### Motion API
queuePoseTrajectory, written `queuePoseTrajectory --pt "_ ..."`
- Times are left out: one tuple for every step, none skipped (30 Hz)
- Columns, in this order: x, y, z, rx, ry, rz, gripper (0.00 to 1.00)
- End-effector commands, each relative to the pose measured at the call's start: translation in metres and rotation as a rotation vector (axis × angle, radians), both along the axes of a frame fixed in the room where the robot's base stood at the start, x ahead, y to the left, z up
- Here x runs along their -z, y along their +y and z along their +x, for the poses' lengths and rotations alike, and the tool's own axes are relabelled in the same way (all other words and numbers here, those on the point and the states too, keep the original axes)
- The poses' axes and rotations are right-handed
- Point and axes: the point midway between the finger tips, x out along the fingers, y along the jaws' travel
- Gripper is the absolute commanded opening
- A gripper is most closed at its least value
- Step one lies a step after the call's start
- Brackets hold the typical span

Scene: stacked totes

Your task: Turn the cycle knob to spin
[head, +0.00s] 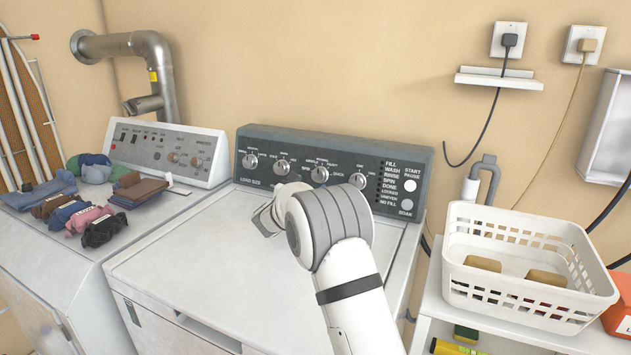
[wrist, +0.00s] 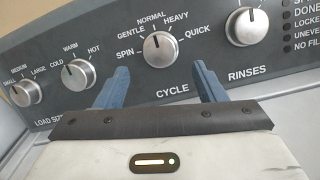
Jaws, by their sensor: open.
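The cycle knob (wrist: 160,48) is a round silver knob on the dark control panel, and it also shows in the head view (head: 320,174). Its mark points up, roughly at NORMAL. The SPIN label (wrist: 125,53) is to its left, below GENTLE. My gripper (wrist: 161,76) is open and empty in the wrist view, with one blue finger below left of the knob and one below right. The fingers look apart from the knob. In the head view my gripper (head: 267,217) is partly hidden behind my wrist, over the washer top.
The load size knob (wrist: 26,93), temperature knob (wrist: 78,74) and rinses knob (wrist: 246,27) sit on the same panel (head: 300,140). Folded clothes (head: 75,208) lie on the left machine. A white basket (head: 530,285) stands at right. The washer top (head: 190,255) is clear.

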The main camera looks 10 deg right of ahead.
Motion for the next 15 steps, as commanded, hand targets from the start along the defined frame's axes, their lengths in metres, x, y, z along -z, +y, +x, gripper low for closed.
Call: queuePoseTrajectory --pt "-0.001 -0.006 0.008 0.002 0.001 -0.001 0.64" --pt "-0.001 -0.009 0.012 0.002 0.001 0.001 0.64" --pt "-0.001 -0.013 0.018 0.002 0.002 0.0 0.64" --pt "-0.001 -0.016 0.022 0.002 0.002 0.0 0.64" --pt "-0.001 -0.018 0.025 0.001 0.001 -0.001 0.64" --pt "-0.001 -0.02 0.03 0.0 0.002 -0.001 0.64" --pt "-0.001 -0.022 0.033 0.0 0.002 -0.002 0.64" --pt "-0.001 -0.024 0.036 0.0 0.002 -0.002 0.64" --pt "-0.001 -0.026 0.039 0.0 0.001 -0.002 0.64" --pt "-0.001 -0.028 0.041 0.0 0.002 -0.002 0.64" --pt "0.0 -0.029 0.042 0.0 0.002 -0.002 0.64" --pt "0.0 -0.03 0.044 0.0 0.002 -0.002 0.64" --pt "0.0 -0.03 0.044 -0.001 0.002 -0.002 0.64" --pt "0.0 -0.031 0.045 -0.001 0.002 -0.002 0.64" --pt "0.0 -0.031 0.045 -0.001 0.002 -0.002 0.64"
